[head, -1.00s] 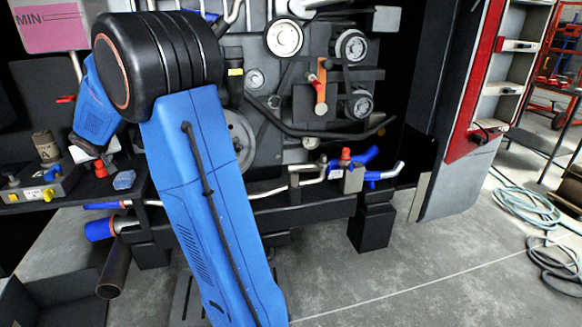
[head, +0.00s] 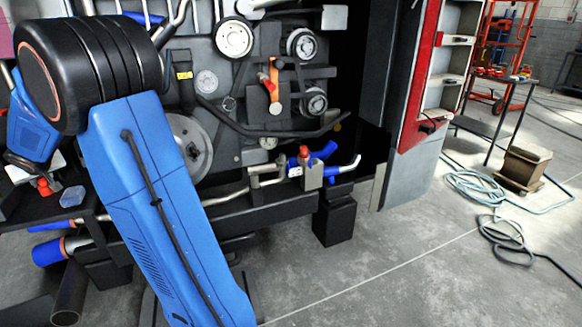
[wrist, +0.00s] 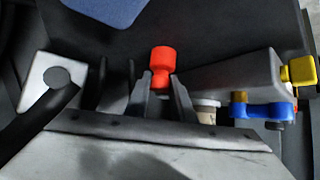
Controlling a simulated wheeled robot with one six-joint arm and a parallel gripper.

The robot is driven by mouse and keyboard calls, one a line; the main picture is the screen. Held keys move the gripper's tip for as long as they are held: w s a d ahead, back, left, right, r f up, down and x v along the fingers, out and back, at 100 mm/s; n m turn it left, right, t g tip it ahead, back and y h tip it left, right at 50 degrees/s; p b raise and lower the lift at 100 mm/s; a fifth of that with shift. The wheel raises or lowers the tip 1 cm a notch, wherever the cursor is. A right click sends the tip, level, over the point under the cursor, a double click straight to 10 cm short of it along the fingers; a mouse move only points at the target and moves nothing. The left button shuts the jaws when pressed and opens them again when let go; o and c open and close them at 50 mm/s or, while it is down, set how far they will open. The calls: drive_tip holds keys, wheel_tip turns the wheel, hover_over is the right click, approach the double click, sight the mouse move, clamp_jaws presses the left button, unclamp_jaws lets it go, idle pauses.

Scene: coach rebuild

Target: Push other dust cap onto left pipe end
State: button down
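A red cap (wrist: 162,60) with a wide head and a narrower stem stands between my fingertips in the wrist view. My gripper (wrist: 160,84) appears shut on its stem; the exact contact is hard to see. In the head view the cap (head: 43,186) shows at the far left under my gripper, close to the dark shelf. Silver pipes (head: 230,193) run along this rail, and one bent pipe end (head: 352,163) points up right. I cannot tell which end is the left one.
A pale blue piece (head: 72,196) lies on the shelf near my gripper. A large blue-ended pipe (head: 47,251) sits below. In the wrist view, a yellow knob (wrist: 299,71) and a blue fitting (wrist: 263,111) are at right.

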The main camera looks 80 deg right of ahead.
drive_tip(key=shift+r, duration=0.1)
drive_tip(key=shift+r, duration=2.95)
drive_tip(key=shift+f, duration=0.1)
drive_tip(key=shift+f, duration=2.9)
drive_tip(key=shift+s+a, duration=0.1)
drive_tip(key=shift+a, duration=0.05)
